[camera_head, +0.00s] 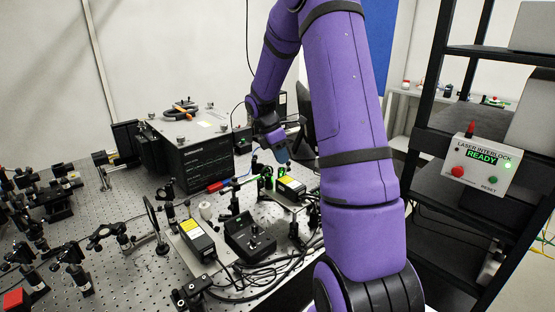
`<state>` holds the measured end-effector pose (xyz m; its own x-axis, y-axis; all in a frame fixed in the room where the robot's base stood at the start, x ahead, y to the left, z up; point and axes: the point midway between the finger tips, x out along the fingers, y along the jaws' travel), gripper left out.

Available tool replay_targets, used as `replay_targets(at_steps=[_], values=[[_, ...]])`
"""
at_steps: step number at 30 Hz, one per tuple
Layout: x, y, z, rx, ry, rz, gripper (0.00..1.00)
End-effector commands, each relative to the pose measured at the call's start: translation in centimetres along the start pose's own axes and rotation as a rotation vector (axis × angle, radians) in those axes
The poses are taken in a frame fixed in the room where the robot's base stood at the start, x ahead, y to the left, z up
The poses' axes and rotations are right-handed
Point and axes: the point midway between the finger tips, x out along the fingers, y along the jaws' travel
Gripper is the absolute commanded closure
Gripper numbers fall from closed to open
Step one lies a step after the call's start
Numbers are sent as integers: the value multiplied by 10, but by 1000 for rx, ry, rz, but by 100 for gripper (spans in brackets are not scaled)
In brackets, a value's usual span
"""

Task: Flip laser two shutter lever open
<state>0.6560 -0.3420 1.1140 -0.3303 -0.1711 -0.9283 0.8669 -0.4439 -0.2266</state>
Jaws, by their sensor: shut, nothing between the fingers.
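Two dark laser boxes with yellow labels stand on the perforated optical bench (115,262). The nearer laser box (196,240) is left of centre. The farther laser box (291,188) is right of centre, beside my arm. No readable marking shows which one is laser two. Bright green light shows on the small parts (267,176) just left of the farther box. A shutter lever is too small to make out. My gripper (283,157) points down above and behind the farther laser box. It is shut and empty, and its fingertips are small and dark here.
A large black instrument box (197,160) stands behind, with a tool on top. A black control box (249,238) and loose cables lie between the lasers. Several optic mounts crowd the left. A laser interlock panel (483,165) reading READY hangs on the black rack at right.

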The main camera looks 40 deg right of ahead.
Motion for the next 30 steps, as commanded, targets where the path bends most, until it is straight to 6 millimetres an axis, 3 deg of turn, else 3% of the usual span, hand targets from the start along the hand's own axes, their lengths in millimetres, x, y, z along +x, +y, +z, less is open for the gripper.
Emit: replay_targets(at_steps=[16,30], values=[[17,16,28,-152,430,-155,100],[17,14,20,-155,422,-154,100]])
